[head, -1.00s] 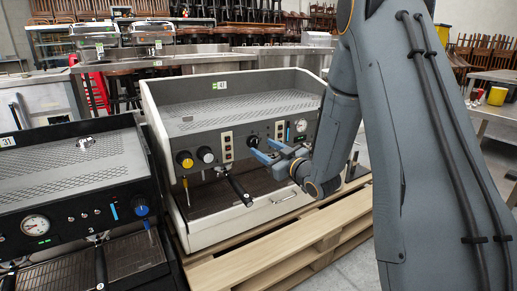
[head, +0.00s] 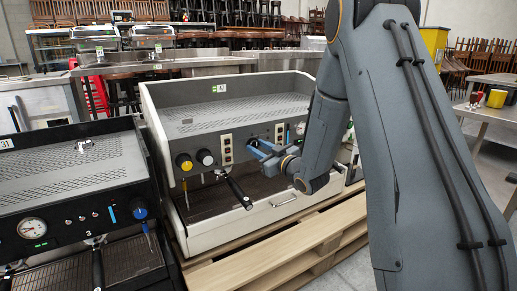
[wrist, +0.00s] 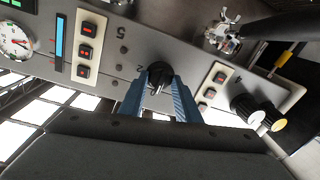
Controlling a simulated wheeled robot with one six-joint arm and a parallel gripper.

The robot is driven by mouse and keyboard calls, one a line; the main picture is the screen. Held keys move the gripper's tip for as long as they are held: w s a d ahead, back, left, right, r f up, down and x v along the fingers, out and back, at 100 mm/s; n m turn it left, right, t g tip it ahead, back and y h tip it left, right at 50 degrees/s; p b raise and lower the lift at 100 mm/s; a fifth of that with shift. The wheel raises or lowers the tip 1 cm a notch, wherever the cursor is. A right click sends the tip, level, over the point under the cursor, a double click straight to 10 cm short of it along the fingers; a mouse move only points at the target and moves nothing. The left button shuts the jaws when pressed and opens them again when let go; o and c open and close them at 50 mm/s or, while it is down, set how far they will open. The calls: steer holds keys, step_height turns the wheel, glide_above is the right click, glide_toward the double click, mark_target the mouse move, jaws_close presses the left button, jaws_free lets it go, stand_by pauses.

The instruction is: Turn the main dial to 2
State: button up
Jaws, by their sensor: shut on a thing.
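The main dial is a black round knob (wrist: 159,74) on the machine's front panel, seen in the middle of the wrist view. A small "2" is printed beside it, and a pale line shows on the knob. My gripper (wrist: 160,92) has its blue fingers on either side of the dial, shut on it. In the head view my gripper (head: 258,149) reaches the front panel of the cream-sided espresso machine (head: 205,168) from the right. The fingers mostly hide the dial there.
Yellow (head: 184,162) and white (head: 205,158) knobs sit left of the dial, with button plates (head: 227,149) between. A handle (head: 236,190) juts out below. A wooden pallet (head: 290,229) lies underneath. A black machine (head: 75,195) stands at left.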

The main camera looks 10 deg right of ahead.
steer(key=shift+m+p, duration=0.35)
steer(key=shift+m, duration=0.05)
steer(key=m+p, duration=0.3)
steer(key=shift+m, duration=0.4)
steer(key=m+p, duration=0.3)
steer(key=m, duration=0.1)
steer(key=shift+m+t, duration=0.3)
steer(key=shift+t, duration=0.1)
steer(key=m+p, duration=0.3)
steer(key=m, duration=0.1)
steer(key=shift+m, duration=0.4)
steer(key=shift+f+m+h+p, duration=0.1)
steer(key=shift+m+h+p, duration=0.15)
steer(key=shift+m+p, duration=0.6)
steer(key=shift+f+m+h+p, duration=0.1)
steer(key=shift+m+h+p, duration=0.15)
steer(key=shift+m, duration=1.2)
steer(key=o, duration=1.1)
